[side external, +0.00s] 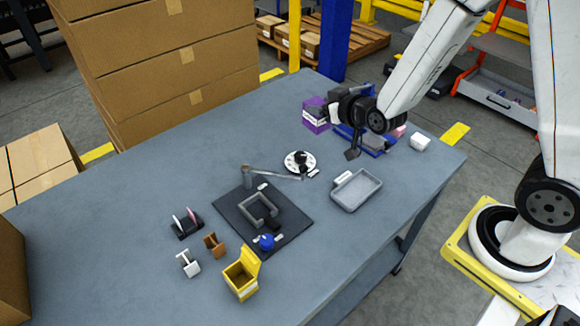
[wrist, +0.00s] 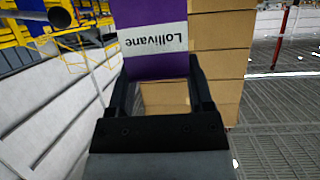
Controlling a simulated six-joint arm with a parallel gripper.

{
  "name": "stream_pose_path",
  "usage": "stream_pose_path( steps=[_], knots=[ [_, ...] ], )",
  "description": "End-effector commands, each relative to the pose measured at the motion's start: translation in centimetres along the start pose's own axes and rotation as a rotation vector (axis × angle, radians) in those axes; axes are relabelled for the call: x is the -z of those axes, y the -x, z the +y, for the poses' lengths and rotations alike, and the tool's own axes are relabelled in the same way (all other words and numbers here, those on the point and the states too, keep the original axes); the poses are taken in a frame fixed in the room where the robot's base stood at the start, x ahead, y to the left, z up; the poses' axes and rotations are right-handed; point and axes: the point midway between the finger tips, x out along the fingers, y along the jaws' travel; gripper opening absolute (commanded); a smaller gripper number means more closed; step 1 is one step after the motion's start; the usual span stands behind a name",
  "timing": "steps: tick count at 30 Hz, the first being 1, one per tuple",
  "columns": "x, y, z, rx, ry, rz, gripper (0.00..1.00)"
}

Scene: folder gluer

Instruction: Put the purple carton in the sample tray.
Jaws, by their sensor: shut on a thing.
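The purple carton (side external: 315,116) with a white label is at the far edge of the table in the side view. It also shows upside down in the wrist view (wrist: 155,18), its label reading "Lollivane". My gripper (side external: 333,114) is shut on the carton, with one finger on either side of it in the wrist view (wrist: 162,72). I cannot tell whether the carton touches the table. A shallow grey tray (side external: 374,190) with a white tag, which looks like the sample tray, lies empty nearer the camera, to the right of the table's middle.
A blue tray (side external: 376,152) stands below my wrist, partly hidden, with a white block (side external: 420,142) to its right. A dark mat (side external: 235,208) carries a grey bracket and a blue knob. A white dial (side external: 300,161), yellow box (side external: 240,279) and small holders stand around it.

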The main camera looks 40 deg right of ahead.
Motion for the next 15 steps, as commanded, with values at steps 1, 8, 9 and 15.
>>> stream_pose_path(
  steps=[1, 8, 9, 15],
  knots=[
    [0.0, -0.2, 0.1, -0.02, -0.009, -0.001, 0.12],
    [-0.1, -1.2, 1.2, -0.147, -0.061, -0.001, 0.12],
    [-0.2, -1.3, 1.4, -0.171, -0.071, -0.001, 0.12],
    [-0.7, -1.9, 2.5, -0.297, -0.123, -0.002, 0.12]
  ],
)
